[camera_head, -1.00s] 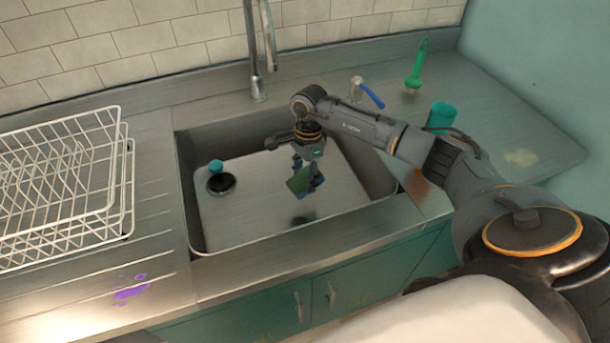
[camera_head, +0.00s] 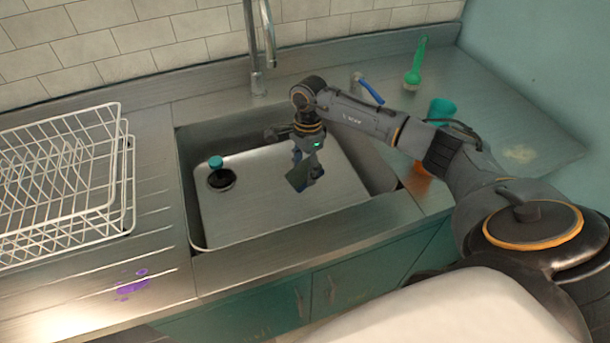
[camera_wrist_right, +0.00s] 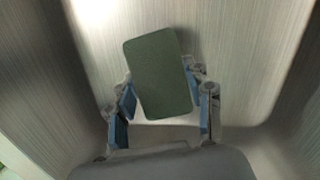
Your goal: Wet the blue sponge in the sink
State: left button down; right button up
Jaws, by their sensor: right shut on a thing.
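The sponge (camera_head: 299,176) is held in my right gripper (camera_head: 306,174) over the right part of the sink basin (camera_head: 240,225). Its green face fills the middle of the right wrist view (camera_wrist_right: 160,72), with the gripper's fingers (camera_wrist_right: 162,98) on either side of it. No blue face of the sponge can be made out. The right gripper is shut on it, inside the basin's outline; its exact height above the floor is hard to tell. The tap (camera_head: 257,50) stands behind the basin, and no water shows. My left gripper is not in view.
A white dish rack (camera_head: 62,190) stands left of the sink. A teal-topped plug or brush (camera_head: 216,163) is by the drain. A blue lever (camera_head: 370,91), a green brush (camera_head: 415,65) and a teal cup (camera_head: 441,110) are behind my right arm. Purple stains (camera_head: 132,287) mark the left counter.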

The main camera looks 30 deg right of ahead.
aim_at(305, 170)
notch_tip(305, 170, up, 14)
jog(key=p, duration=0.7)
jog(key=shift+r, duration=0.15)
dwell(0.5)
dwell(2.0)
jog(key=shift+r+p, duration=1.2)
jog(key=shift+r, duration=0.75)
